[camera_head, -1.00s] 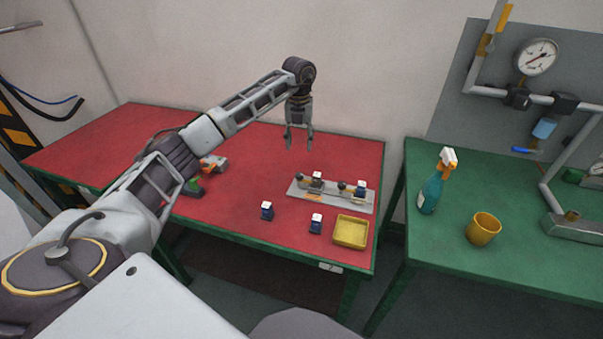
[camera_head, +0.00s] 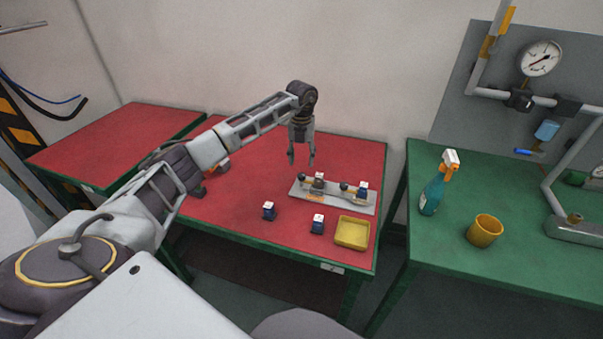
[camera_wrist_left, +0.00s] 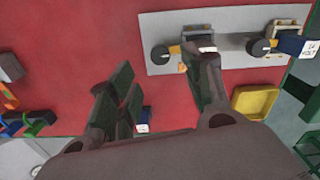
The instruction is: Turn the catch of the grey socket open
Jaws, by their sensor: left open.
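A grey metal plate (camera_head: 334,197) on the red table carries two sockets side by side. The right socket (camera_head: 361,190) holds a blue block. Each has a black-knobbed catch with a yellow part; the left catch (camera_wrist_left: 161,52) and right catch (camera_wrist_left: 260,47) show in the left wrist view. My left gripper (camera_head: 301,162) is open and empty, pointing down above the plate's left end. In the wrist view one finger overlaps the left socket's near side.
Two blue blocks with white tops (camera_head: 268,211) (camera_head: 318,224) and a yellow tray (camera_head: 352,232) stand in front of the plate. Colored parts lie at left in the wrist view (camera_wrist_left: 30,122). A spray bottle (camera_head: 434,188) and yellow cup (camera_head: 485,230) stand on the green table.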

